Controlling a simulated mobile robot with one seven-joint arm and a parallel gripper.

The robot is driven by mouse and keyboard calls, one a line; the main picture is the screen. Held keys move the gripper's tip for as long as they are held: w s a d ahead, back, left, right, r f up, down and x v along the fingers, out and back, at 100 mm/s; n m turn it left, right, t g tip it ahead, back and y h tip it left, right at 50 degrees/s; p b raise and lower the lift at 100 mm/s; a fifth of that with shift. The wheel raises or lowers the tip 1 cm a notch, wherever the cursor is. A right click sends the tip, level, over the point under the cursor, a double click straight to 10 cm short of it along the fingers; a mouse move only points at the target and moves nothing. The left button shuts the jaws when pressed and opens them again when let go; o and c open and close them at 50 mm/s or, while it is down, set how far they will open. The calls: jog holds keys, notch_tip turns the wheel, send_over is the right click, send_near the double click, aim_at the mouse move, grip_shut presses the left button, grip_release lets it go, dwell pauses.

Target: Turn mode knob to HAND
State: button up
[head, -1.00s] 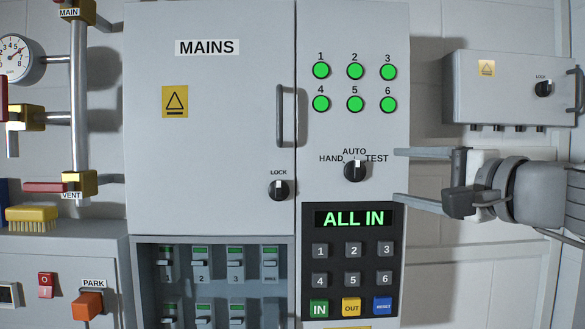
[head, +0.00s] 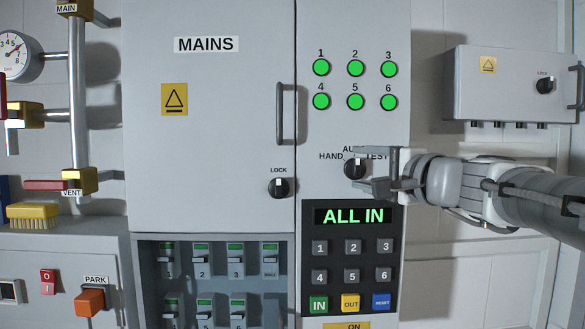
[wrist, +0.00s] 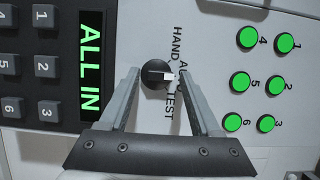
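The black mode knob (head: 355,169) is on the grey panel, under the AUTO label and between HAND and TEST. Its white pointer faces up toward AUTO. In the wrist view, which is turned sideways, the knob (wrist: 155,75) lies between my two fingertips and its pointer faces right, toward AUTO. My gripper (head: 366,168) is open, reaching in from the right, with one finger above and one below the knob's level. In the wrist view my gripper (wrist: 159,72) shows a gap on both sides of the knob. The upper finger hides part of the AUTO and TEST labels.
Below the knob is a keypad with an ALL IN display (head: 353,216). Several green lamps (head: 355,85) are above it. To the left are a LOCK knob (head: 279,188) and a door handle (head: 280,113). A grey box (head: 510,85) is on the right wall.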

jog(key=shift+r, duration=0.2)
grip_shut()
jog(key=shift+r+n, duration=0.1)
jog(key=shift+n, duration=0.2)
jog(key=n, duration=0.1)
jog(key=n+g+h, duration=0.1)
jog(key=n, duration=0.2)
jog(key=shift+a+r+g+b, duration=0.2)
jog(key=shift+r+g+b, duration=0.1)
jog(key=shift+b, duration=0.1)
jog(key=shift+a+n+g+h, duration=0.2)
jog(key=shift+n+h, duration=0.3)
jog(key=shift+n, duration=0.4)
jog(key=shift+a+n+g+h, duration=0.1)
jog(key=shift+n+g+h, duration=0.1)
jog(key=shift+n+h, duration=0.5)
jog(key=shift+n, duration=0.3)
jog(key=shift+o, duration=1.1)
grip_release()
jog(key=shift+a, duration=0.1)
jog(key=shift+f, duration=0.15)
